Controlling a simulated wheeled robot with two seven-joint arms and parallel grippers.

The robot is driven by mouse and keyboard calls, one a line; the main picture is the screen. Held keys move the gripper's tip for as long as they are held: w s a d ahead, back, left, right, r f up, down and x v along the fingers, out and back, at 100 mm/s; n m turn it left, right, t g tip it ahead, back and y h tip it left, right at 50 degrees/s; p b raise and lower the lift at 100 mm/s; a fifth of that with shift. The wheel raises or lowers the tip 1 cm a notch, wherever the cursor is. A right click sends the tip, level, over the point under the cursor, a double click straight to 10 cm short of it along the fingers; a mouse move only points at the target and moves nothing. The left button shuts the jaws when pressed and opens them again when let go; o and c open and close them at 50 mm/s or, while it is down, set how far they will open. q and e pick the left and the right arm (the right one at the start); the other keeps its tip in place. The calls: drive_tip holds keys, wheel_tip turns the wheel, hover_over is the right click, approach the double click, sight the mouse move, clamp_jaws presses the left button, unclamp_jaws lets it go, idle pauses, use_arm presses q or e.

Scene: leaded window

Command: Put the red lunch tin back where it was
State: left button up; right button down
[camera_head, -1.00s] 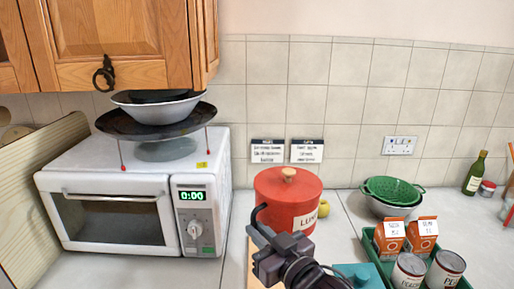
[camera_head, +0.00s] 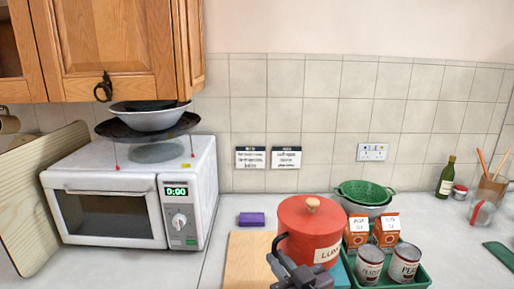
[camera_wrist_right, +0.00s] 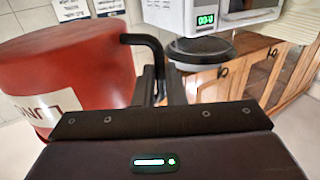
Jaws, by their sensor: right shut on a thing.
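The red lunch tin (camera_head: 303,234) has a wooden knob on its lid, a white label starting "LUN" and a black handle on its left side. It is upright at the front middle of the head view. My right gripper (camera_head: 294,272) is shut on the handle. The tin's red wall also fills the left of the right wrist view (camera_wrist_right: 65,75), with the handle (camera_wrist_right: 140,39) running to the fingers. The tin hides parts of the wooden board (camera_head: 247,262) and a teal thing (camera_head: 342,276). I cannot tell whether its base touches anything. My left gripper is not in view.
A purple block (camera_head: 251,219) lies behind the board. The microwave (camera_head: 110,205) stands left, with bowls above it. A green tray (camera_head: 415,279) with cans and cartons is close on the tin's right. A green colander (camera_head: 363,191) stands behind. Bare counter shows by the purple block.

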drive_tip(key=s+d+f+m+t+h, duration=0.1)
drive_tip(key=s+d+f+m+h, duration=0.25)
drive_tip(key=d, duration=0.35)
drive_tip(key=s+d+f+m+t+h, duration=0.1)
drive_tip(key=s+d+f+m+h, duration=0.2)
drive_tip(key=d, duration=0.4)
drive_tip(key=s+f+n+h, duration=0.1)
drive_tip(key=s+f, duration=0.3)
drive_tip(key=s, duration=0.4)
drive_tip(key=shift+d+h, duration=0.35)
drive_tip(key=shift+d, duration=0.05)
drive_tip(key=shift+f, duration=0.15)
